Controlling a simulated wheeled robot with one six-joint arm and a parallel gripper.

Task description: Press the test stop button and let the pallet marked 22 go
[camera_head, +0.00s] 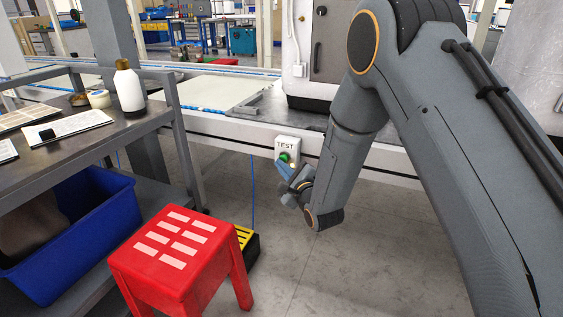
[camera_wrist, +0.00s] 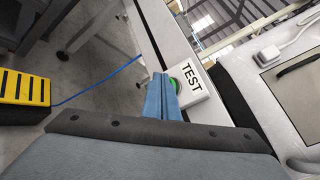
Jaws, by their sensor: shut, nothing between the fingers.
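A white box marked TEST (camera_head: 286,150) is fixed to the front of the conveyor frame and carries a round green button (camera_head: 284,157). In the wrist view the TEST box (camera_wrist: 194,84) has its green button (camera_wrist: 174,84) partly hidden behind my blue fingers. My gripper (camera_head: 283,168) is shut and empty, with its fingertips right at the button; I cannot tell whether they touch it. The gripper also shows in the wrist view (camera_wrist: 163,84). A flat pale plate (camera_head: 205,92) lies on the conveyor; no number 22 is readable on it.
A red stool (camera_head: 178,243) and a yellow-and-black foot pedal (camera_head: 245,238) stand on the floor. At left, a grey bench (camera_head: 95,140) holds a white bottle (camera_head: 129,88), with a blue bin (camera_head: 75,235) below. Grey floor (camera_head: 370,260) is clear under my arm.

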